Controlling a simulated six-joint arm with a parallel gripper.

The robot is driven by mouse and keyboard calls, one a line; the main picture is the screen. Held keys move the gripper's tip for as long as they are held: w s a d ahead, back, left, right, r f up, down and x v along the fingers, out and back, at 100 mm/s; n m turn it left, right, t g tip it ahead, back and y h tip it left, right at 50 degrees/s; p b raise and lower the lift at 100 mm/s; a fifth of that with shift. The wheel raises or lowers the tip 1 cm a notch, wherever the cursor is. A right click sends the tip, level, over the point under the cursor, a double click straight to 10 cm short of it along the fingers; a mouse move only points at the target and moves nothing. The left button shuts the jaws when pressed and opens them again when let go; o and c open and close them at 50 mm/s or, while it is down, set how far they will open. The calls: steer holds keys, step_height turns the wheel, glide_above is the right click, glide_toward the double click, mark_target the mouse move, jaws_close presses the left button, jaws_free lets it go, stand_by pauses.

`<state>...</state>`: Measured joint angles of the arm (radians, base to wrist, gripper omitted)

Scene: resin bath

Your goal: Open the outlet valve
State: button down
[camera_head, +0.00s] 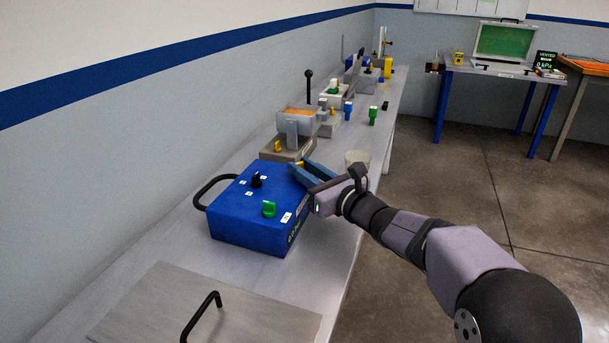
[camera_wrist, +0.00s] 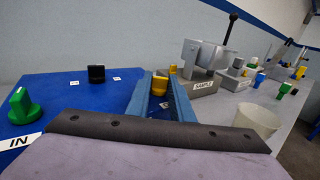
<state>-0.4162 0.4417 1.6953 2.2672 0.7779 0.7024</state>
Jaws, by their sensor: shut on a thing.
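The blue box (camera_head: 240,215) sits on the bench, with a green knob (camera_head: 268,209) by the label "IN" in the wrist view, and a black knob (camera_head: 257,180). A yellow knob (camera_wrist: 159,86), which looks like the outlet valve, is between my gripper's blue fingers at the box's far right corner. My gripper (camera_head: 299,167) is shut on this knob, coming from the right. The label by the yellow knob is hidden, and its exact angle is hard to tell.
A grey stand marked "SAMPLE" (camera_wrist: 203,85) with another yellow knob (camera_wrist: 173,69) is just beyond. A pale cup (camera_head: 357,158) stands close by my wrist. A black handle (camera_head: 210,195) sticks out left of the box. A metal lid (camera_head: 160,305) lies in front.

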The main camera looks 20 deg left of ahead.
steer(key=shift+r+m+t+h+b, duration=0.1)
steer(key=shift+m+t+h+b, duration=0.35)
steer(key=shift+b, duration=0.5)
steer(key=c, duration=1.6)
jaws_free()
steer(key=shift+s, duration=0.1)
steer(key=shift+o, duration=0.2)
steer(key=v, duration=0.7)
steer(key=shift+b, duration=0.45)
steer(key=shift+d, duration=0.15)
steer(key=shift+c, duration=0.6)
